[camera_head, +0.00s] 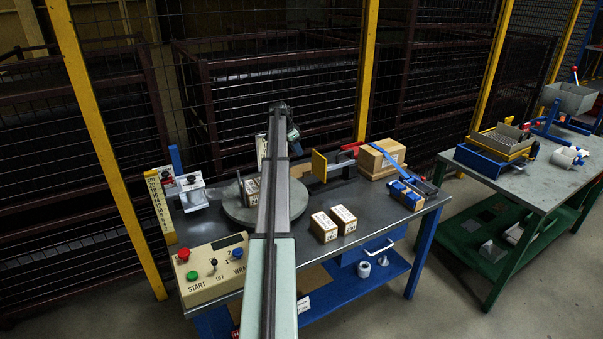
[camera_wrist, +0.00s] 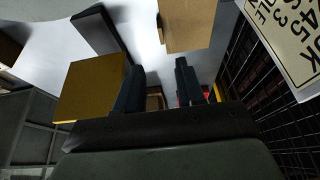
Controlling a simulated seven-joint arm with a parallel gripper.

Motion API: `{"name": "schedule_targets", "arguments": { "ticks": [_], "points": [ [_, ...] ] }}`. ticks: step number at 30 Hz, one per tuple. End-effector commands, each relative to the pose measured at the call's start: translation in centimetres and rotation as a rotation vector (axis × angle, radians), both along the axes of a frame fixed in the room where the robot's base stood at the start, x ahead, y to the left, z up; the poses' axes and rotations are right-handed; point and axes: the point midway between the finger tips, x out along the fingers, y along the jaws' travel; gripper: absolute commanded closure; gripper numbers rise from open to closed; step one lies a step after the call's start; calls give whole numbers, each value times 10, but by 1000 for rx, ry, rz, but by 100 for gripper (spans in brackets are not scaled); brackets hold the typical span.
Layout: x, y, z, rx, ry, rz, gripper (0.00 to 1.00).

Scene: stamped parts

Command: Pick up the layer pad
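My gripper (camera_wrist: 160,68) is open in the wrist view, its two dark fingers apart with nothing seen gripped between them. In the head view my arm hides most of it. I cannot tell for sure which thing is the layer pad. A flat brown sheet (camera_head: 313,279), like cardboard, lies low under the bench's front edge, partly hidden by my arm. A yellow square plate (camera_head: 319,165) stands upright on the bench, right of my arm. In the wrist view a yellow block-like shape (camera_wrist: 92,90) is left of the fingers, and a brown cardboard-coloured face (camera_wrist: 190,22) is above them.
The bench (camera_head: 370,210) holds a round turntable (camera_head: 238,212), two small labelled cartons (camera_head: 323,227) (camera_head: 343,219), a larger carton (camera_head: 381,159), a blue tool (camera_head: 407,195) and a control box (camera_head: 211,270). A second bench (camera_head: 545,185) stands right. Mesh fencing with yellow posts (camera_head: 368,70) is behind.

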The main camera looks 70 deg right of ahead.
Motion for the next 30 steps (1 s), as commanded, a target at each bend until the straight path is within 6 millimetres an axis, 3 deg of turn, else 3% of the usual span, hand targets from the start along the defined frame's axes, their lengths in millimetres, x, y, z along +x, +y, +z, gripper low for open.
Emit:
{"name": "schedule_targets", "arguments": {
  "ticks": [8, 18, 30],
  "points": [
    [-9, -8, -24, 2, 0, -2, 62],
    [-22, -22, -74, 1, 0, 0, 62],
    [-27, -30, -101, 1, 0, 0, 62]
  ]
}}
